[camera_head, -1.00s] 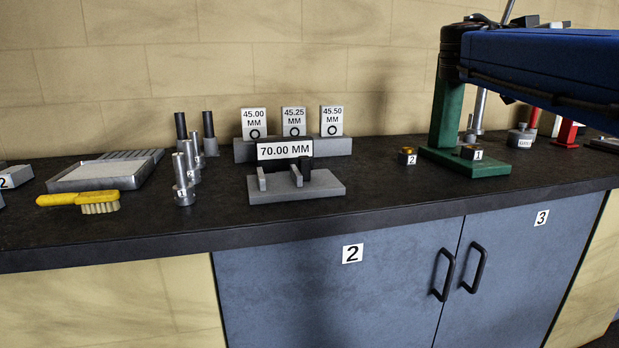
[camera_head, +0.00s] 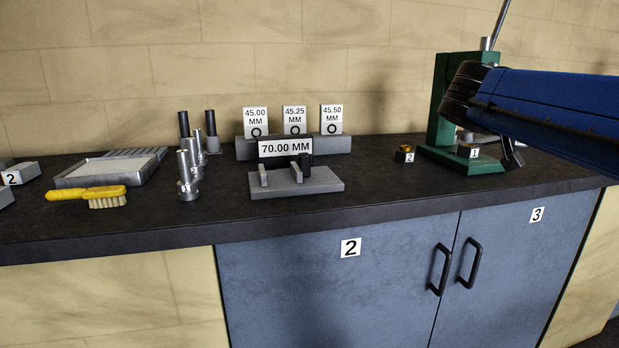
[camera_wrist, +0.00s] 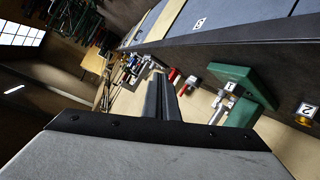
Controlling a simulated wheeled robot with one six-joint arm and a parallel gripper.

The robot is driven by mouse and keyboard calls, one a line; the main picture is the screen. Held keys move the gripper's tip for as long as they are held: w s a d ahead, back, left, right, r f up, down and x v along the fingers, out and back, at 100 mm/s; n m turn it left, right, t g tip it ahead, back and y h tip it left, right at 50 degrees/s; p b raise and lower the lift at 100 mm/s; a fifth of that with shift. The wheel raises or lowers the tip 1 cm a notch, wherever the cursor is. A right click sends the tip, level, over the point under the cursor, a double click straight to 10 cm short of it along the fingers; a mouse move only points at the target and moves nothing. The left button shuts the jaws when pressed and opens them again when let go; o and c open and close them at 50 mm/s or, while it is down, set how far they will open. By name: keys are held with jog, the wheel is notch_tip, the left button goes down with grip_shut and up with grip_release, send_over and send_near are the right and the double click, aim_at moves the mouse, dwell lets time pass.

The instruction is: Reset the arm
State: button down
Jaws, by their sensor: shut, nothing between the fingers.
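My arm's blue link (camera_head: 560,105) reaches in from the right edge in the head view, ending in a black joint in front of the green press (camera_head: 440,120). Below it, a dark slim part, probably my gripper, shows beside the press base; the link hides much of it. In the wrist view my gripper (camera_wrist: 160,88) shows its two grey fingers side by side, shut and empty. The press appears there to the right of the fingers (camera_wrist: 240,85), tilted in the picture. The gripper looks apart from everything; its exact distance from the press cannot be told.
The dark bench (camera_head: 400,190) carries a gauge stand labelled 70.00 MM (camera_head: 285,148), several grey pins, a yellow brush (camera_head: 88,194) and a tray (camera_head: 105,168). A brass-topped part marked 2 (camera_head: 404,154) sits left of the press. The bench front between stand and press is clear.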

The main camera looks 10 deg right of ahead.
jog(key=s+a+f+n+y, duration=0.3)
jog(key=a+f, duration=0.5)
jog(key=f, duration=0.3)
jog(key=s+a+f+n+y, duration=0.3)
jog(key=a+f+y, duration=0.3)
jog(key=a+f, duration=0.3)
jog(key=s+a+f+n+y, duration=0.3)
jog(key=a+f, duration=0.5)
jog(key=f, duration=0.6)
jog(key=s+y, duration=0.1)
jog(key=s, duration=0.1)
jog(key=shift+s+a+f+n+t+y, duration=0.3)
jog(key=shift+a, duration=0.05)
